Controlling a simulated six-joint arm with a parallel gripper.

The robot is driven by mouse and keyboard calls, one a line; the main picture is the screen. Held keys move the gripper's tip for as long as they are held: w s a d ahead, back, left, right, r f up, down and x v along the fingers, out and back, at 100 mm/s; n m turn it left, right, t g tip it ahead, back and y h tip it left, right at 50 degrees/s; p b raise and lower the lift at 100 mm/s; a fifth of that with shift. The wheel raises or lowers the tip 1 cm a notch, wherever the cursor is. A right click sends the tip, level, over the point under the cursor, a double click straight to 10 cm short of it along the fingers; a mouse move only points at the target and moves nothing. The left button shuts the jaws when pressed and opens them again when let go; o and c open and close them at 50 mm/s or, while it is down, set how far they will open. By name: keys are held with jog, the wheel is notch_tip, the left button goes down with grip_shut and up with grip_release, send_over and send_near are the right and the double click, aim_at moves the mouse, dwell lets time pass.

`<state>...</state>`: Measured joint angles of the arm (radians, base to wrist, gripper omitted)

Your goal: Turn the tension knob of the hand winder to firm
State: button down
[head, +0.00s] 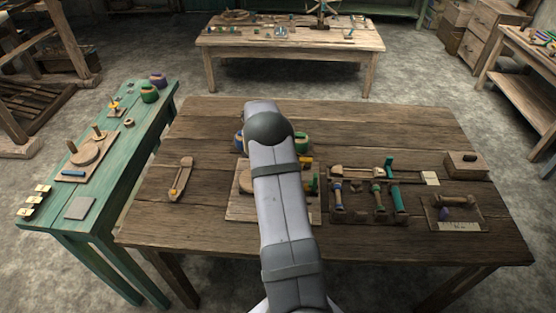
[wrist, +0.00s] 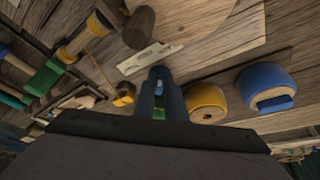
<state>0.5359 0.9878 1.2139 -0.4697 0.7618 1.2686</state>
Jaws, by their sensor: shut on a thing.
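The hand winder's wooden base board (head: 240,207) lies on the brown table, mostly covered by my arm in the head view. In the wrist view my gripper (wrist: 158,88) reaches down beside a pale marked plate (wrist: 150,57) on the wood. Its fingers are close together, with a little blue and green showing between them. It is shut on what appears to be the tension knob, which is mostly hidden. I cannot read the plate's marks or tell the knob's setting. My gripper is hidden behind my arm in the head view.
A yellow spool (wrist: 206,102) and a blue spool (wrist: 266,86) stand close right of my gripper in the wrist view. A wooden roller (wrist: 138,27) is close above left. A rack of tools (head: 370,213) stands right of my arm; a wooden shuttle (head: 181,178) lies left.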

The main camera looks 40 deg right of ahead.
jog(key=n, duration=0.1)
jog(key=n+t+b, duration=0.1)
jog(key=shift+s+n, duration=0.3)
jog(key=shift+s, duration=0.05)
jog(key=shift+s+d+n+t+y, duration=0.1)
jog(key=shift+n+t+y, duration=0.2)
jog(key=shift+n, duration=0.5)
jog(key=shift+s+d+r+n+t+p, duration=0.15)
jog(key=shift+n+t+p, duration=0.25)
jog(key=shift+n+p, duration=0.45)
jog(key=shift+s+n+y+p, duration=0.1)
jog(key=shift+n+y+p, duration=0.3)
jog(key=shift+n, duration=0.55)
jog(key=c, duration=1.8)
grip_release()
